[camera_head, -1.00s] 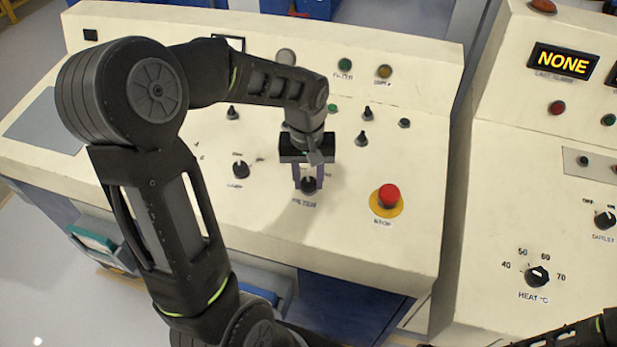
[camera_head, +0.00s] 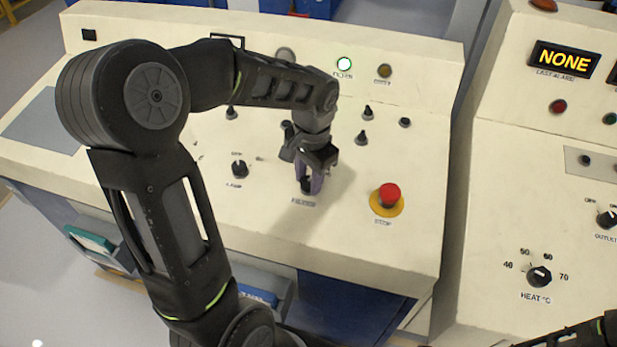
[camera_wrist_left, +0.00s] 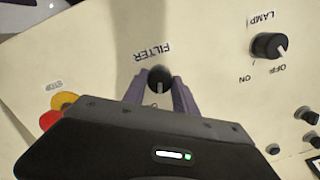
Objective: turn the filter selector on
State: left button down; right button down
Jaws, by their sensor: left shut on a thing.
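The filter selector is a small black knob (camera_wrist_left: 159,80) on the cream panel, above its FILTER label in the head view. My left gripper (camera_head: 309,184) is shut on it, with a purple finger on either side of the knob, as the left wrist view also shows (camera_wrist_left: 160,92). In the head view the fingers hide much of the knob. My right gripper is not in view; only a bit of dark arm shows at the bottom right.
A red stop button (camera_head: 389,194) on a yellow base stands to the right of the gripper. The lamp selector (camera_head: 239,169) is to the left. Several small black switches lie behind. A second console (camera_head: 500,230) with a NONE display (camera_head: 563,60) stands at the right.

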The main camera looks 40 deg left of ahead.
pick_arm(q)
jog(key=shift+m, duration=1.2)
jog(key=c, duration=1)
grip_release()
jog(key=shift+d+r+b, duration=0.15)
jog(key=shift+r+b, duration=0.05)
jog(key=shift+r, duration=1.75)
jog(key=shift+d+r+b, duration=0.15)
jog(key=shift+r, duration=1.8)
